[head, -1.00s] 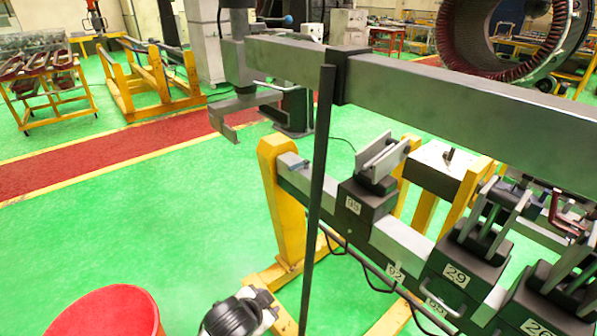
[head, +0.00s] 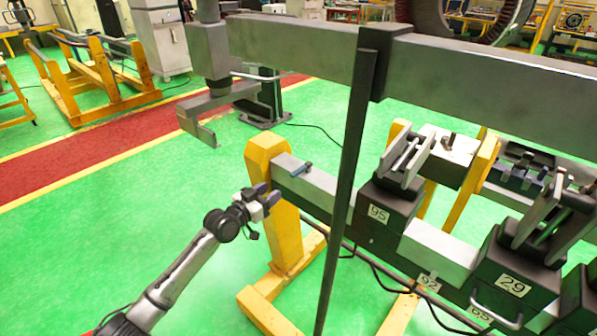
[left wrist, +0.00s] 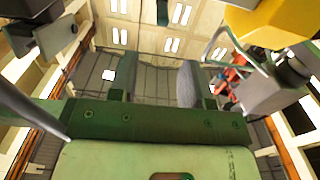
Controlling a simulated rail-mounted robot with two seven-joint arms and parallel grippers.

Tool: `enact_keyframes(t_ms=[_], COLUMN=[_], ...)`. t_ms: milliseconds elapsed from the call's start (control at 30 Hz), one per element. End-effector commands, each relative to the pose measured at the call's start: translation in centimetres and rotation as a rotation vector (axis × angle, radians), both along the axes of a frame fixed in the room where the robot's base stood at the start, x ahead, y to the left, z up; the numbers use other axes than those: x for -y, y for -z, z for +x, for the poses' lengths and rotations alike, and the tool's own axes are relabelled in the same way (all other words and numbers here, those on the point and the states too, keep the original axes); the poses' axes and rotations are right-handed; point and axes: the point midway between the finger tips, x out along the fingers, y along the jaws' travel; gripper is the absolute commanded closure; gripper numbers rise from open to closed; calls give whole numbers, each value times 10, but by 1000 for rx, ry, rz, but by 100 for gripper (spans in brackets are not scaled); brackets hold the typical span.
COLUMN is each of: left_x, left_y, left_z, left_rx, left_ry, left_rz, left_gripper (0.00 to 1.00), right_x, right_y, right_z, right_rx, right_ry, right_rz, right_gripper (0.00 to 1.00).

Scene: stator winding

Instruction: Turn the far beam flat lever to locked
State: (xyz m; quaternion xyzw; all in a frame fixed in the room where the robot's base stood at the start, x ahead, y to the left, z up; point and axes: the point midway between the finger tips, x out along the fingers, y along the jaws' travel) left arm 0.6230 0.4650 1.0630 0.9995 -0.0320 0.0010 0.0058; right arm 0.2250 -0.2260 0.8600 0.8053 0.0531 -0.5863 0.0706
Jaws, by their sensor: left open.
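A small flat lever with a blue-grey handle (head: 302,168) sits on top of the left end of the grey beam (head: 323,190) carried by the yellow post (head: 268,158). I cannot tell from its pose whether it is locked. My left gripper (head: 268,197) is open and empty, in front of the yellow post, below and left of the lever, and apart from it. In the left wrist view the two fingers (left wrist: 158,85) stand apart with nothing between them, and the lever cannot be made out. My right gripper is not in view.
A black upright bar (head: 346,190) stands right of the lever. A long overhead beam (head: 290,42) crosses above. Clamp blocks, one marked 95 (head: 380,214) and one marked 29 (head: 515,283), sit along the lower beam.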

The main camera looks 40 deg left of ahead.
Motion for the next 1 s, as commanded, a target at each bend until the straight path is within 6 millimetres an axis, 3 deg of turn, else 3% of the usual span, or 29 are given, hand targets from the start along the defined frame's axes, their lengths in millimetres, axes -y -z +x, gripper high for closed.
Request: enact_keyframes(t_ms=[167, 700, 1000], left_x=[1, 7, 9], left_y=[0, 1, 1], left_z=[19, 107, 130], left_rx=[1, 0, -1], left_ry=[0, 0, 1], left_rz=[7, 8, 8], left_gripper=[55, 55, 55], right_x=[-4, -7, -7], right_y=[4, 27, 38], right_z=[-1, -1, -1], right_rx=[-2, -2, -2], right_ry=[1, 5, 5], right_rz=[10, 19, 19], right_gripper=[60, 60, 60])
